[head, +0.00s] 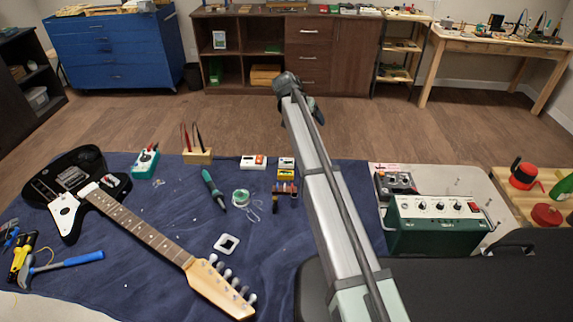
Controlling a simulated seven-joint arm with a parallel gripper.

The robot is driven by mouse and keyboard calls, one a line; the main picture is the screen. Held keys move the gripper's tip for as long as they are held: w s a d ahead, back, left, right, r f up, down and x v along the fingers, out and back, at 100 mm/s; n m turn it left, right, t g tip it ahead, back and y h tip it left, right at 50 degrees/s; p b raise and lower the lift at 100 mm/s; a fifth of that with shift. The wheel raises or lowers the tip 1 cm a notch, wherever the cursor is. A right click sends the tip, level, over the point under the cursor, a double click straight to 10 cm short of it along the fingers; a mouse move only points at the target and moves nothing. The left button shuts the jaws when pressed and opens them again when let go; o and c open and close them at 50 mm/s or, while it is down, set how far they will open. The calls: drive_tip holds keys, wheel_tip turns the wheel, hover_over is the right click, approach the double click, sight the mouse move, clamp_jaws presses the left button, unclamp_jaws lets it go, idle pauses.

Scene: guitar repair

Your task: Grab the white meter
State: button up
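A small white box with a red-orange patch (253,162), which looks like the white meter, lies at the back edge of the blue cloth, left of my arm. A second small white box with yellow on it (286,163) stands just right of it, close to my arm. The small print on both is too small to read. My grey arm rises from the lower right to a dark joint at the top middle. I cannot make out the fingers of my gripper, and whatever lies behind the arm is hidden.
An electric guitar (140,232) lies across the left of the cloth (130,285). A wooden holder with tweezers (198,156), a teal device (145,163), a green-handled tool (213,188) and a wire spool (240,197) lie near the box. A green amplifier (435,222) stands right of my arm.

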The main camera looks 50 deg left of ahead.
drive_tip(key=m+g, duration=0.7)
drive_tip(key=m, duration=0.7)
hover_over(287, 161)
drive_tip(key=f, duration=0.1)
wheel_tip(287, 161, down, 14)
drive_tip(key=shift+d+f, duration=0.1)
drive_tip(key=c, duration=1.2)
